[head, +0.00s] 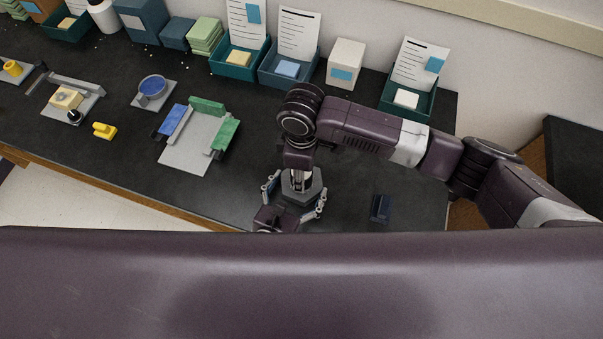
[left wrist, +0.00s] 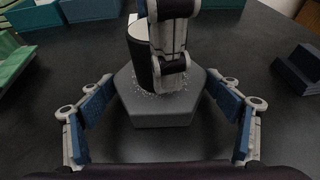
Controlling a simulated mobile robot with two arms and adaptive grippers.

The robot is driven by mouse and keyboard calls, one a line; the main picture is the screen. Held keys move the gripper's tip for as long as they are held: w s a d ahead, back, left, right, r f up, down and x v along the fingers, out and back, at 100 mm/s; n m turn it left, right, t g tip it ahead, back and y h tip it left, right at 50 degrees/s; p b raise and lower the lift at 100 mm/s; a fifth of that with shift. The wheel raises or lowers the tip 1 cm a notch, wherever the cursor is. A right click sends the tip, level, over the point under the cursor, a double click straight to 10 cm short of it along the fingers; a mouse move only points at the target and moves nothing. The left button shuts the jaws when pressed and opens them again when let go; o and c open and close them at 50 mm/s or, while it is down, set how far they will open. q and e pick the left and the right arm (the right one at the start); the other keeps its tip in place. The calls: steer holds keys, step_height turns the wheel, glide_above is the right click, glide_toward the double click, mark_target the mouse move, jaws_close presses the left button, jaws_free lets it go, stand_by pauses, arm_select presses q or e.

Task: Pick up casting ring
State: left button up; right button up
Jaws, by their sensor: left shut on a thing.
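The casting ring (left wrist: 143,62) is a dark upright cylinder with a pale top. It stands on a grey hexagonal base (left wrist: 160,117) with white specks around its foot. The base (head: 318,190) shows at the near table edge in the head view. My left gripper (head: 294,196) is shut on the base, its blue pads at opposite sides, also seen in the left wrist view (left wrist: 161,92). My right gripper (head: 301,180) points down at the ring. One finger (left wrist: 173,68) overlaps the ring's near side; the other is hidden, so its grip cannot be told.
A dark blue block (head: 380,208) lies right of the base. A grey fixture plate (head: 187,155) with blue and green blocks is to the left. Teal trays (head: 238,70) with cards line the wall. A purple arm link of mine fills the foreground.

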step_height(320, 180, up, 10)
steer(key=shift+r, duration=0.1)
stand_by(0.5)
arm_select(q)
steer(key=o, duration=1.5)
steer(key=shift+c, duration=0.2)
steer(key=v, duration=1.2)
steer(key=shift+r, duration=0.1)
